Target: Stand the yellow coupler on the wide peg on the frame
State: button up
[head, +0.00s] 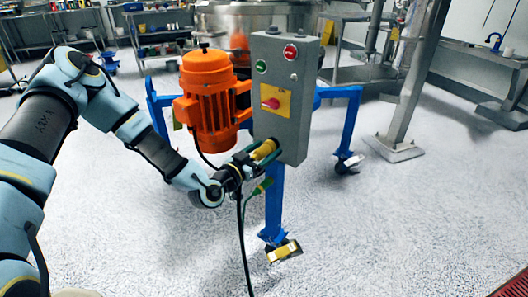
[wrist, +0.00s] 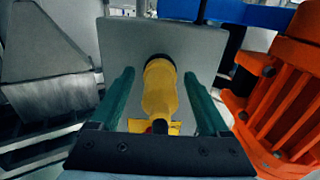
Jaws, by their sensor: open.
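The yellow coupler (wrist: 160,92) lies lengthwise between the two green fingers of my gripper (wrist: 158,75) in the wrist view. Gaps show on both sides, so the fingers are open around it without touching. Its far end, with a dark ring, meets or lies close to a grey plate (wrist: 203,42). In the head view the coupler (head: 264,150) is at the left side of the grey control box (head: 290,130), with my gripper (head: 258,157) around it. The blue frame (head: 274,205) is below the box. I cannot make out the wide peg.
An orange motor (head: 210,98) stands just left of the box; in the wrist view the motor (wrist: 285,85) is close on the right. A black cable (head: 243,245) hangs below my gripper, near a green and yellow part (head: 261,187). Open floor lies in front.

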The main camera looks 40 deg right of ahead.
aim_at(252, 159)
jog(key=shift+w, duration=0.15)
grip_shut()
dwell(0.4)
dwell(0.4)
jog(key=shift+s+a, duration=0.2)
jog(key=shift+a, duration=0.75)
jog(key=shift+s+a, duration=0.25)
jog(key=shift+a, duration=0.75)
jog(key=shift+s+a, duration=0.2)
jog(key=shift+a, duration=0.75)
